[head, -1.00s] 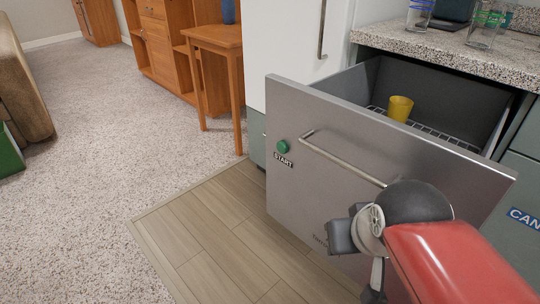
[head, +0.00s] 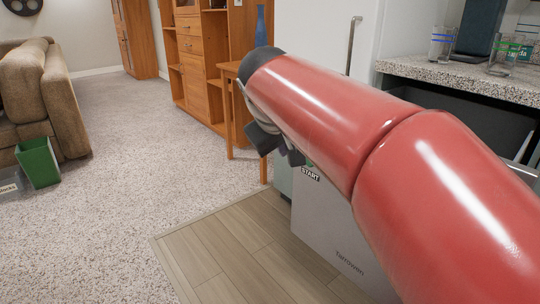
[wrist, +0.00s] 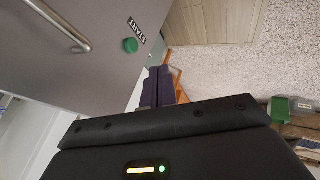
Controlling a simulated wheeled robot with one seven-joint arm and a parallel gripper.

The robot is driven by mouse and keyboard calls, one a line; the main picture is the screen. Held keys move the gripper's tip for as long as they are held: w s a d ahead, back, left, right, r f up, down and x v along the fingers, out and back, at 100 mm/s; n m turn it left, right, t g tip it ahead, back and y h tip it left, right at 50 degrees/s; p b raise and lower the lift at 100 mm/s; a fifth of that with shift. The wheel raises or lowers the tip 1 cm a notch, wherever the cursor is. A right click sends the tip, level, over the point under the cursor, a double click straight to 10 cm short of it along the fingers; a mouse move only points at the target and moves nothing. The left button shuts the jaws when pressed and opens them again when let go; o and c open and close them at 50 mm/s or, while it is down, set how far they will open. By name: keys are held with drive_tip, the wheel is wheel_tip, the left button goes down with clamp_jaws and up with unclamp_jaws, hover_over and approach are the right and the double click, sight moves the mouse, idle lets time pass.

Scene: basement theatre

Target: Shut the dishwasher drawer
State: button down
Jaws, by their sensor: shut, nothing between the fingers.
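The dishwasher drawer (head: 345,240) is a grey steel front low at the right of the head view. It stands pulled out, with its dark inside (head: 475,115) partly in sight under the counter. My red arm hides most of its front, its handle and the yellow cup. In the wrist view the drawer front (wrist: 95,75) fills the upper left, with its bar handle (wrist: 60,25) and green START button (wrist: 130,45). My gripper (head: 278,143) is shut and empty, beside the left end of the drawer front. Its dark fingers (wrist: 158,86) show together in the wrist view; contact cannot be told.
A speckled counter (head: 440,72) with glasses stands above the drawer. A wooden table (head: 228,110) with a blue vase stands behind my gripper. A green bin (head: 38,162) and brown couch (head: 55,95) are far left. The carpet (head: 120,190) between is clear.

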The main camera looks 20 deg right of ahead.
drive_tip(key=w+d+f+b, duration=0.1)
drive_tip(key=w+d+f, duration=0.4)
drive_tip(key=d+f, duration=0.2)
drive_tip(key=shift+w+f, duration=0.15)
drive_tip(key=shift+w, duration=0.2)
